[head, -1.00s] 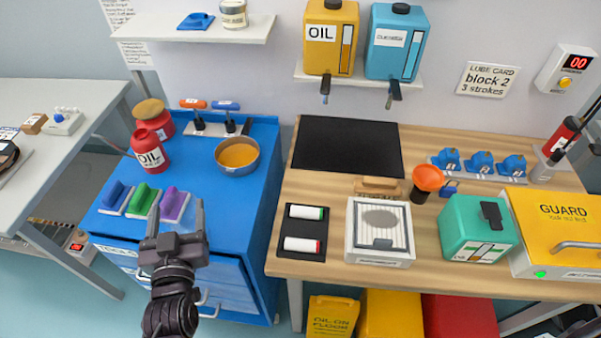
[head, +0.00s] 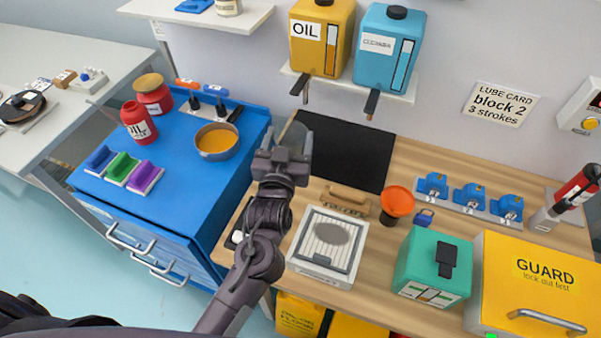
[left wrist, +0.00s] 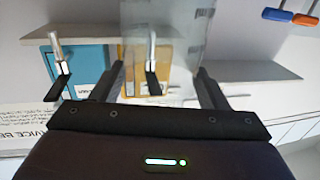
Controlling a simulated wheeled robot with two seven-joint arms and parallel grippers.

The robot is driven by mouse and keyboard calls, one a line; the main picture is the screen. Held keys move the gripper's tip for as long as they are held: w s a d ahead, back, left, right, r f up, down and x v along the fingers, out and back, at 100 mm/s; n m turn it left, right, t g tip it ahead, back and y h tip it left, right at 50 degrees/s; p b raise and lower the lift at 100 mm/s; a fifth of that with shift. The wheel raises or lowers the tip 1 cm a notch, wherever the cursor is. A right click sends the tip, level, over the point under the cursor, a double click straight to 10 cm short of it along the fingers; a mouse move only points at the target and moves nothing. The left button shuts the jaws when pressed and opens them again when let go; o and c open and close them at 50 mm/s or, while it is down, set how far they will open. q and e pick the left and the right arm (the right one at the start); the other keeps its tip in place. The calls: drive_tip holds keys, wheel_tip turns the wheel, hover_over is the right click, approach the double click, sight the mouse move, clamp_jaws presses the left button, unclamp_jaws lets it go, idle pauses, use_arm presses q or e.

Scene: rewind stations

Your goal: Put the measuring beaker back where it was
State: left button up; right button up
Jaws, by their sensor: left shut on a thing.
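My left gripper (head: 287,146) is shut on the measuring beaker (head: 295,134), a clear, faintly grey vessel that is hard to make out in the head view. In the left wrist view the beaker (left wrist: 190,45) is a see-through shape between the two fingers, with the shelf and taps showing through it. In the head view the gripper and beaker appear over the left edge of the black mat (head: 350,155). I cannot tell the beaker's height above the mat. My right gripper is not in view.
The yellow oil tank (head: 322,40) and blue tank (head: 388,45) stand on a wall shelf, taps jutting out. A white tray with a grille (head: 327,245), orange funnel (head: 397,201) and green box (head: 432,265) stand on the wooden bench. An amber-filled pan (head: 216,141) sits on the blue cabinet.

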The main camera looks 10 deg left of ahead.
use_arm(q)
wheel_tip(320, 180, down, 4)
drive_tip(key=shift+r+p, duration=0.15)
drive_tip(key=shift+p, duration=0.15)
wheel_tip(320, 180, down, 3)
drive_tip(key=shift+f+p, duration=0.2)
drive_tip(key=shift+p, duration=0.1)
drive_tip(key=shift+f, duration=0.4)
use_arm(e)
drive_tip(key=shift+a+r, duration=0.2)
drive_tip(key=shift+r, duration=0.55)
use_arm(q)
drive_tip(key=shift+f, duration=0.1)
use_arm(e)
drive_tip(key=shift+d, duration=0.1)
use_arm(q)
drive_tip(key=o, duration=1.5)
